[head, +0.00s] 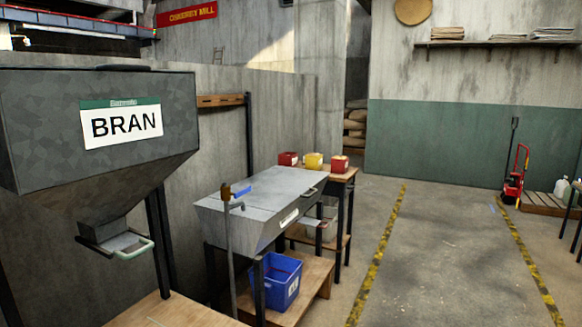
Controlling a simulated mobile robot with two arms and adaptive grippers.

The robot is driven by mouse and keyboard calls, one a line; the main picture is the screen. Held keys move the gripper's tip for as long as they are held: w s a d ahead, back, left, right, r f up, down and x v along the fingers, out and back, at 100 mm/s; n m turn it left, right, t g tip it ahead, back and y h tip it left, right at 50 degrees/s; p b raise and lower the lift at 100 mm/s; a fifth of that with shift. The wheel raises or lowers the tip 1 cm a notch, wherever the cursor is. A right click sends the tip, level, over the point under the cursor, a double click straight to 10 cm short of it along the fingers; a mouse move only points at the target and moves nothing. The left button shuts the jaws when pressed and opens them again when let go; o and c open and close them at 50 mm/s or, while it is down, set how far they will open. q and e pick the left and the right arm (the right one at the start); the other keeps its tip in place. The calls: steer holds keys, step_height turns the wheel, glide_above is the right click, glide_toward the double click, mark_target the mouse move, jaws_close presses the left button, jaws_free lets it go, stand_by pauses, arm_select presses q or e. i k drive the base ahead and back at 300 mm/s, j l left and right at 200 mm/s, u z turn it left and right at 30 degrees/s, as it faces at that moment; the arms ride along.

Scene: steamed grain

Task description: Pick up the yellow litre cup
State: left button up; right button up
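A small yellow container (313,161) stands on a wooden table in the middle of the head view, between two red containers. It is the only yellow vessel I can make out, and it is too small to tell for certain whether it is the litre cup. Its lower part is partly hidden behind the grey lidded bin. Neither of my grippers shows in the head view.
The grey lidded bin (262,206) stands before the wooden table (339,176). A blue crate (280,283) sits on a low shelf below it. The BRAN hopper (90,165) fills the left. Clear floor (435,262) lies right, between yellow-black lines. A red hand truck (514,185) stands far right.

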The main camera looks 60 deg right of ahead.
mark_target(314, 161)
steer(key=z, duration=2.2)
steer(key=i+l+z, duration=0.2)
steer(key=i, duration=0.15)
steer(key=i+l+z, duration=0.2)
steer(key=i, duration=0.15)
steer(key=j, duration=0.1)
